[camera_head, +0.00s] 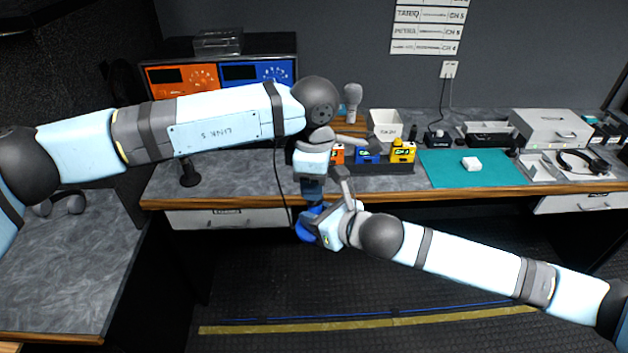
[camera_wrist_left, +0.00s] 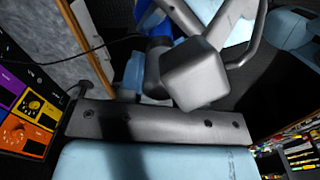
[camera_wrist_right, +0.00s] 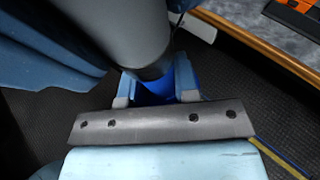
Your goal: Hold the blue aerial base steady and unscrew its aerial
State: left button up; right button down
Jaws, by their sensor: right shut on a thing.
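The blue aerial base (camera_head: 306,224) is held in the air in front of the bench. My right gripper (camera_head: 322,222) is shut on it. In the right wrist view the blue base (camera_wrist_right: 157,92) shows between the two fingers (camera_wrist_right: 156,88), partly behind a grey link of my left arm. My left gripper (camera_head: 313,188) points down just above the base. Its fingertips are hidden, so whether it grips the aerial is unclear. A thin black line (camera_head: 279,175), a cable or the aerial, curves down beside them; I cannot tell which.
The bench (camera_head: 240,184) carries a black rack (camera_head: 380,167) with orange, blue and yellow units. A teal mat (camera_head: 470,178) holds a small white block (camera_head: 472,163). Headphones (camera_head: 582,162) lie at right. The floor (camera_head: 300,275) below my grippers is open.

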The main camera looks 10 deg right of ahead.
pick_arm(q)
jog(key=shift+n, duration=1.3)
jog(key=o, duration=1)
jog(key=shift+r, duration=0.15)
notch_tip(320, 180, up, 4)
jog(key=shift+f, duration=0.1)
jog(key=shift+o, duration=0.5)
jog(key=shift+r, duration=0.25)
notch_tip(320, 180, up, 8)
jog(key=a+h, duration=0.1)
jog(key=f, duration=0.8)
jog(key=d+f, duration=0.1)
jog(key=f, duration=0.3)
jog(key=shift+d, duration=0.1)
jog(key=shift+r, duration=0.1)
jog(key=shift+c, duration=0.3)
